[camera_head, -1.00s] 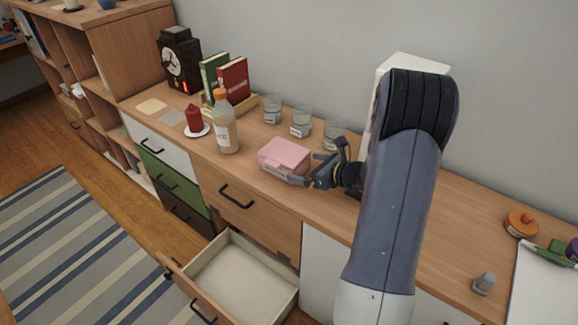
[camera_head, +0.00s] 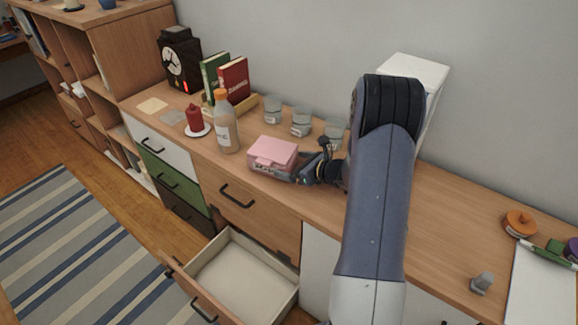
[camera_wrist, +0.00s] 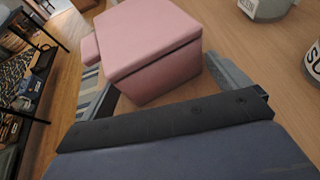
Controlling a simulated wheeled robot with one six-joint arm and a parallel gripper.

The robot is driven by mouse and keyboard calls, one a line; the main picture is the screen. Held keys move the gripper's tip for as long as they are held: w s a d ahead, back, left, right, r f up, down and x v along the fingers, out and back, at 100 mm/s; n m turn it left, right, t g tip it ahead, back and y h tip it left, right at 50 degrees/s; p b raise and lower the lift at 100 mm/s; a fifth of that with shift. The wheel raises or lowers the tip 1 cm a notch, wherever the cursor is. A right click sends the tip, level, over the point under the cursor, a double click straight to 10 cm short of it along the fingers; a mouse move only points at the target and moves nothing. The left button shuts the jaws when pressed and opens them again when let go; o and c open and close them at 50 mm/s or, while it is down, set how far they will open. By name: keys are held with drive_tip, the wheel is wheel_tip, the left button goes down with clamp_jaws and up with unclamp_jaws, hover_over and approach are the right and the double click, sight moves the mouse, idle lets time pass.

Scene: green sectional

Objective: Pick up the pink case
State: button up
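The pink case (camera_head: 273,152) is a closed box with a lid, lying on the wooden counter. In the wrist view the pink case (camera_wrist: 155,50) stands between the two fingers, turned at an angle, with its near corner close to my gripper's palm. My gripper (camera_head: 303,161) reaches in from the right, with one finger along the case's front and the other behind its right side. In the wrist view my gripper (camera_wrist: 168,90) looks open, with a gap by the right finger. Whether the left finger touches the case is unclear.
Glass jars (camera_head: 301,121) stand behind the case. An open drawer (camera_head: 240,280) juts out below the counter's front edge.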

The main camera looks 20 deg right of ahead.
drive_tip(key=shift+c, duration=0.7)
drive_tip(key=shift+r, duration=0.1)
